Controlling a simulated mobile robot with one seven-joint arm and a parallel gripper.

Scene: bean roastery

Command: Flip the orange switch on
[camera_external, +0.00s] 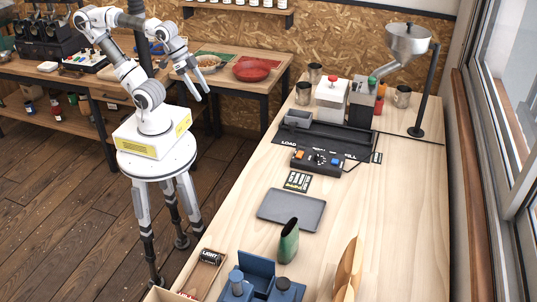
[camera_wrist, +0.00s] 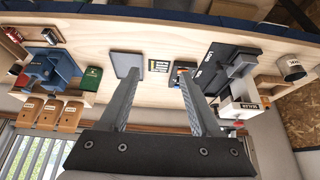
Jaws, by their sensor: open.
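A black control box (camera_external: 316,163) sits on the long wooden bench in the external view. It has an orange switch (camera_external: 299,154) at its left end, a dial in the middle and a blue switch (camera_external: 336,161) at its right end. I cannot tell which way the orange switch is set. My gripper (camera_external: 199,90) is open and empty, held in the air left of the bench, well apart from the box. In the wrist view the fingers of my gripper (camera_wrist: 158,78) are spread. The box (camera_wrist: 181,75) shows there partly behind the right finger.
A grey tray (camera_external: 291,209), a green container (camera_external: 289,241) and blue equipment (camera_external: 257,272) stand on the near bench. A black mat (camera_external: 330,139) with a white machine (camera_external: 332,97) and a hopper (camera_external: 407,42) lie beyond the box. A red bowl (camera_external: 251,69) sits on the back table.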

